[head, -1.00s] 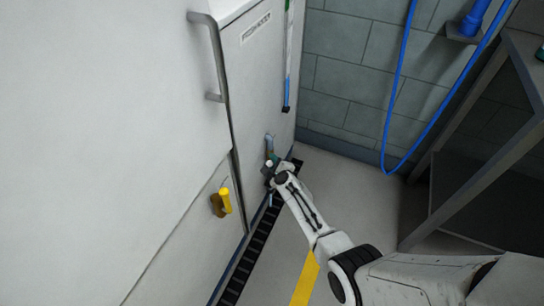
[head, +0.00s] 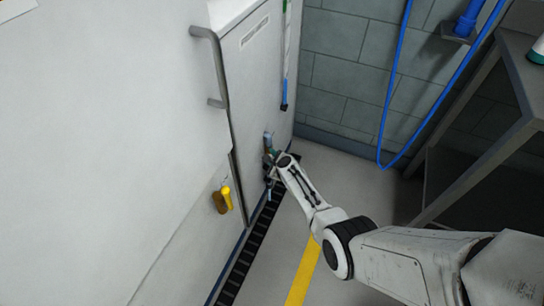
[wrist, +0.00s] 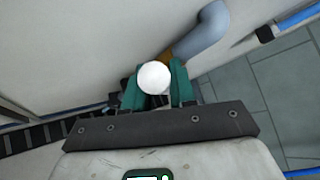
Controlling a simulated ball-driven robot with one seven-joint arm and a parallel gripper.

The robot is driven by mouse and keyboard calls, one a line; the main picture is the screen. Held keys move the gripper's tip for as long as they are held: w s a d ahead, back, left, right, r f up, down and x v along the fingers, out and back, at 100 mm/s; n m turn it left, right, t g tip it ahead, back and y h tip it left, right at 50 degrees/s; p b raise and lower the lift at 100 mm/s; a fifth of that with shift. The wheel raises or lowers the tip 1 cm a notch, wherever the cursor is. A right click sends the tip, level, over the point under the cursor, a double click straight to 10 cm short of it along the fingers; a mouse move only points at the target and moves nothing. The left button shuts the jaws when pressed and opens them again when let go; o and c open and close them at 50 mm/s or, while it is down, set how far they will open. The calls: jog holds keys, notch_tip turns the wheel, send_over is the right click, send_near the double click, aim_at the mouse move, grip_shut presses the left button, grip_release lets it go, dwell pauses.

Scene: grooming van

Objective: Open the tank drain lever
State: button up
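A grey-blue bent pipe (head: 268,139) comes out low on the white cabinet front, and its curve shows large in the wrist view (wrist: 205,32). A brass-coloured part (wrist: 167,52) sits at its lower end. A round white knob (wrist: 154,76), seemingly of the drain lever, shows in the wrist view; the lever's arm is mostly hidden. My gripper (head: 270,163) is at the pipe's lower end. Its green fingers (wrist: 158,94) stand apart on either side of the knob, which overlaps their inner edges. I cannot tell whether they press on it.
A yellow handle (head: 226,198) sticks out of the lower panel to the left. A black floor grate (head: 254,240) runs along the cabinet's foot. A blue hose (head: 401,70) hangs on the tiled wall. A grey metal table (head: 500,110) stands at right. Floor between is clear.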

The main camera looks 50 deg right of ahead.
jog(key=shift+o, duration=1.4)
jog(key=shift+w+a+r, duration=0.1)
jog(key=shift+w+a, duration=0.05)
jog(key=p+v, duration=0.7)
jog(key=v, duration=0.3)
jog(key=shift+s+r, duration=0.2)
jog(key=shift+s, duration=0.15)
